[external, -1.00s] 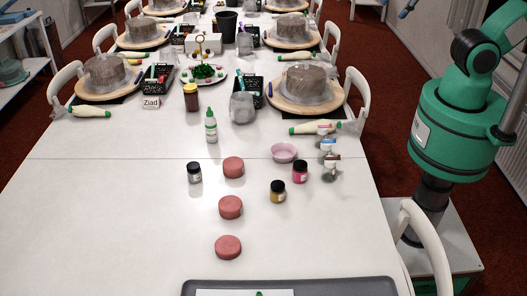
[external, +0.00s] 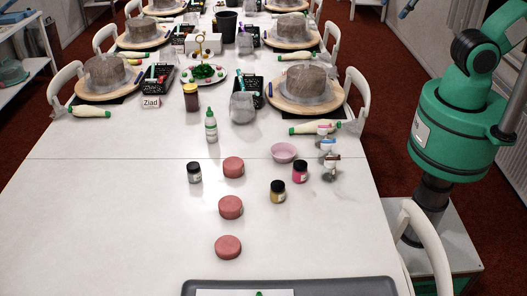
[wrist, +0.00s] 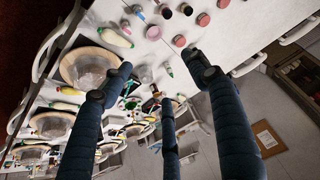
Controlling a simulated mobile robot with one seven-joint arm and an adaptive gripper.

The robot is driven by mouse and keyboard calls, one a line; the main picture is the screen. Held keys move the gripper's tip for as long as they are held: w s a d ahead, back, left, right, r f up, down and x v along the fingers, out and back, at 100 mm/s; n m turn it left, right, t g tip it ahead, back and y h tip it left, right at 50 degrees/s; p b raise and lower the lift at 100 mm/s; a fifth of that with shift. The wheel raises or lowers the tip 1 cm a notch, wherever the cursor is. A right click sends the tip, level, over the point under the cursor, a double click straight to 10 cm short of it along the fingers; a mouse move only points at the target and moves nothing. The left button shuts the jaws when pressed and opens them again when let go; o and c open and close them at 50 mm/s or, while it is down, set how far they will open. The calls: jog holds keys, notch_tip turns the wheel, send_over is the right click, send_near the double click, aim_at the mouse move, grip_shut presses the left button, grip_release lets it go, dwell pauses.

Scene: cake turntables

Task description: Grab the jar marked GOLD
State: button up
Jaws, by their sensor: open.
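Three small dark-lidded jars stand upright on the white table. The one with gold-brown contents (external: 278,191) stands right of the middle red disc; its label is too small to read. A pink jar (external: 300,171) is behind it to the right, and a grey jar (external: 195,172) is to the left. In the wrist view the gold-brown jar (wrist: 187,9) appears near the top edge, with the pink jar (wrist: 166,12) beside it. My gripper (wrist: 160,85) has its fingers spread wide and empty, away from the jars.
Three red discs (external: 231,207) form a line left of the gold-brown jar. A pink bowl (external: 284,152), small clear bags (external: 331,168) and a green-capped bottle (external: 211,126) stand behind. A grey tray (external: 345,287) lies at the front edge. The left front tabletop is clear.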

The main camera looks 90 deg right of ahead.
jog(key=shift+w, duration=0.15)
jog(key=m+g+b, duration=0.4)
jog(key=g+b, duration=0.2)
send_over(277, 184)
notch_tip(277, 184, down, 44)
jog(key=shift+f, duration=0.45)
jog(key=shift+f, duration=0.1)
jog(key=shift+f+b, duration=0.4)
jog(key=shift+f, duration=3.8)
